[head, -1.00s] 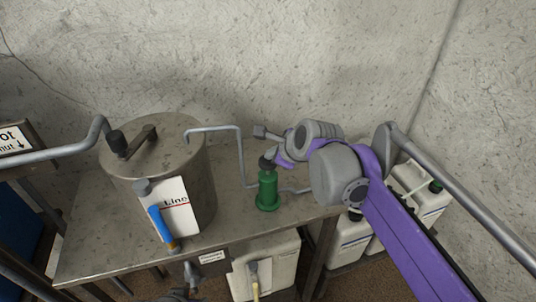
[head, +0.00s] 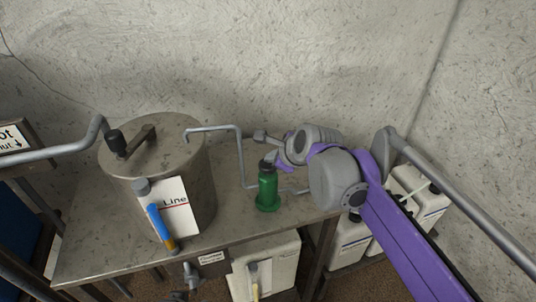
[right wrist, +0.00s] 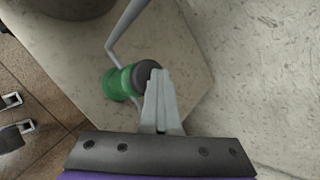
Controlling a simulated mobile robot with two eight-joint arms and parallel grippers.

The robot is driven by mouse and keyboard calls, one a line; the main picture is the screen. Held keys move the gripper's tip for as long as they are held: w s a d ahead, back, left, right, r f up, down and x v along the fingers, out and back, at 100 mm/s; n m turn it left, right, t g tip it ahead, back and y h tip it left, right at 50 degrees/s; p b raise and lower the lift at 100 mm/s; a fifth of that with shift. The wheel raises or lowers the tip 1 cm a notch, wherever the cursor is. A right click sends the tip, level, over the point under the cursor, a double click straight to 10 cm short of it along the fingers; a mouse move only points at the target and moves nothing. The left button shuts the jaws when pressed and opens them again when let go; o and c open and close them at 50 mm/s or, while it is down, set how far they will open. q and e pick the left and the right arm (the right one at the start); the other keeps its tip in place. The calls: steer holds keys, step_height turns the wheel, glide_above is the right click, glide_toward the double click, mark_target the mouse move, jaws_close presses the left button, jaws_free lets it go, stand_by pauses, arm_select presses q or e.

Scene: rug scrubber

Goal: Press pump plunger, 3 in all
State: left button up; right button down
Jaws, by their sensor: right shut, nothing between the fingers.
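The pump is a green bottle-shaped body (head: 267,188) standing upright on the metal bench, with a dark plunger cap (head: 266,164) on top. In the right wrist view the green body (right wrist: 118,85) and the round dark cap (right wrist: 146,71) show just left of my fingertips. My right gripper (head: 271,156) is shut and empty, its fingertips at the plunger cap. Its closed fingers (right wrist: 158,75) overlap the cap's edge in the right wrist view; whether they touch it I cannot tell. My left gripper is not in view.
A large metal tank (head: 190,165) with a white label (head: 175,208) and a blue-and-orange tube stands left of the pump. A bent grey pipe (head: 241,160) rises beside the pump. The wall (head: 280,60) is behind. White jugs (head: 425,205) stand at right.

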stand_by(0.4)
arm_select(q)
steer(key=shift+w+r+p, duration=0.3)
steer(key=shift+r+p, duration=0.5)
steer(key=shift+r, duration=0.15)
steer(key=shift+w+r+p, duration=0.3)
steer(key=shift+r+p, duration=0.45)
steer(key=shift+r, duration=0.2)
arm_select(e)
steer(key=shift+w+r, duration=0.1)
steer(key=shift+r, duration=2.15)
steer(key=shift+r+p, duration=0.35)
steer(key=shift+r, duration=0.25)
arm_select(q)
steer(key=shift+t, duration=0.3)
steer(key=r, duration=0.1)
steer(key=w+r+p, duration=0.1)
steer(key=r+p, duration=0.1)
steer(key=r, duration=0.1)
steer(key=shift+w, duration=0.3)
arm_select(e)
step_height(320, 180, up, 4)
steer(key=shift+f, duration=0.15)
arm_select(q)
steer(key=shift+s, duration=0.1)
